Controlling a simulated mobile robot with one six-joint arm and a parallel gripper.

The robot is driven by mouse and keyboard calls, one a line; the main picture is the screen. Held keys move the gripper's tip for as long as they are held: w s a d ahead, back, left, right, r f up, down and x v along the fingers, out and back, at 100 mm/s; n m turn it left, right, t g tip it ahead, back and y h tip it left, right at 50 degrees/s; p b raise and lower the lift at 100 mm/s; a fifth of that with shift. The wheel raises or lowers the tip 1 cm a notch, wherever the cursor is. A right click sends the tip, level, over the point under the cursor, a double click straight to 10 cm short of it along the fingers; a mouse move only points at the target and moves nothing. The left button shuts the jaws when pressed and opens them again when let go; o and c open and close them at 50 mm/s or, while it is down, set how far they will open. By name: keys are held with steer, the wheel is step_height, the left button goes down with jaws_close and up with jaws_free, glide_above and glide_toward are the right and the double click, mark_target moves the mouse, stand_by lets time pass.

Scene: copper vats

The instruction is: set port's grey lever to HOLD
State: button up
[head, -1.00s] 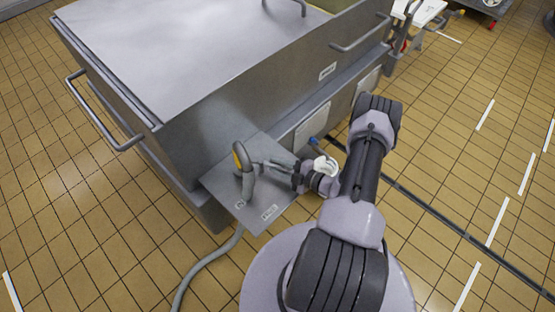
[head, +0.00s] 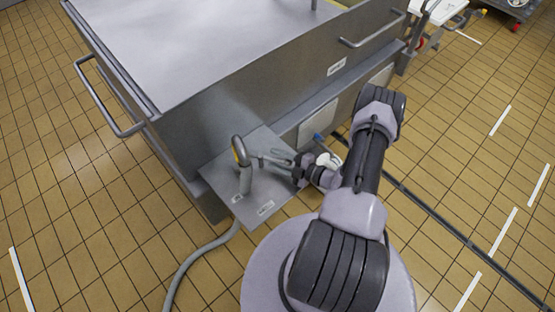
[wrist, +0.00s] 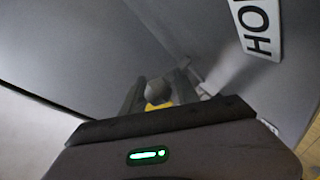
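The grey lever (head: 245,178) stands up from a slanted metal plate (head: 221,178) on the vat's near side, with a yellow patch near its rounded top. Two small white labels sit on the plate; the nearer one (head: 265,207) is too small to read in the head view. In the wrist view a label (wrist: 262,28) reads "HO", cut off by the frame edge. My gripper (head: 260,159) is at the lever's upper end, from the right. In the wrist view its fingers (wrist: 158,85) stand apart on either side of a grey rounded knob (wrist: 155,91); firm contact is not clear.
The large steel vat (head: 200,115) fills the upper left, with bar handles (head: 100,100) sticking out. A hose (head: 197,257) runs from the plate across the floor. A white-topped cart (head: 440,12) stands at the upper right.

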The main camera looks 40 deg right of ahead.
steer(key=p+v, duration=0.4)
steer(key=v, duration=1.3)
steer(key=shift+s+r, duration=0.15)
steer(key=shift+s, duration=0.05)
